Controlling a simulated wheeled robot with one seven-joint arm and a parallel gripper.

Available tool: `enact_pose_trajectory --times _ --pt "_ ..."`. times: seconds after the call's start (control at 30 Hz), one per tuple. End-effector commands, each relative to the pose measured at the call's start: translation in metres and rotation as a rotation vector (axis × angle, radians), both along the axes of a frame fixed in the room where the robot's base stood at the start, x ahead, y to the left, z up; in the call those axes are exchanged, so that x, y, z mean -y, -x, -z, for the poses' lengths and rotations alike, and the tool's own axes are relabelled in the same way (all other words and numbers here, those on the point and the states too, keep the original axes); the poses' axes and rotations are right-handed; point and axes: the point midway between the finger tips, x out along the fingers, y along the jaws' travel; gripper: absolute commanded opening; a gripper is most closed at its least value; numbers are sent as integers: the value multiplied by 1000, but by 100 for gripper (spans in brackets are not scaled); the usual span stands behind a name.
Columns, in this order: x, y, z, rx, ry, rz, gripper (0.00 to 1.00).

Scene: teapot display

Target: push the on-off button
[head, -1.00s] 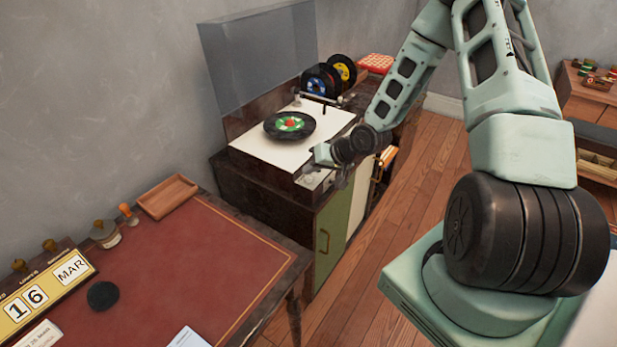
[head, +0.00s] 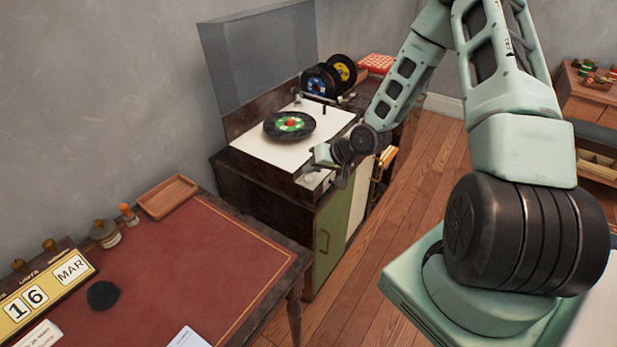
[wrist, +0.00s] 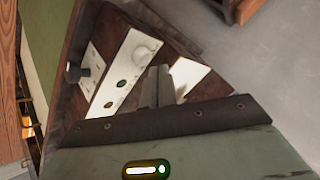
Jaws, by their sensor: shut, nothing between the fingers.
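The record player (head: 262,148) stands on a dark cabinet, with a green and black record (head: 289,125) on its white top. Its pale control strip (head: 312,180) is at the front right corner, partly hidden by my arm. In the wrist view the strip (wrist: 110,92) carries a silver knob (wrist: 145,51) and small round dark buttons, one of them near the middle (wrist: 122,83). I cannot tell which is the on-off button. My gripper (wrist: 160,72) is shut and empty, over the panel just beside the strip. I cannot tell whether it touches anything.
A clear raised lid (head: 260,50) stands behind the record player. More records (head: 322,80) stand upright at the back. A red-topped desk (head: 190,265) is at the front left. The wooden floor at right is open.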

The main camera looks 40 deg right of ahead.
Motion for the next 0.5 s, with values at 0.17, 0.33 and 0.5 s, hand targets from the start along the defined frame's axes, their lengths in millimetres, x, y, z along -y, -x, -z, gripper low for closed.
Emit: enact_pose_trajectory --times 0.17,0.33,0.5 --pt "0 0 7 0 0 0 0" --pt "0 0 8 0 0 0 0" --pt "0 0 8 0 0 0 0"
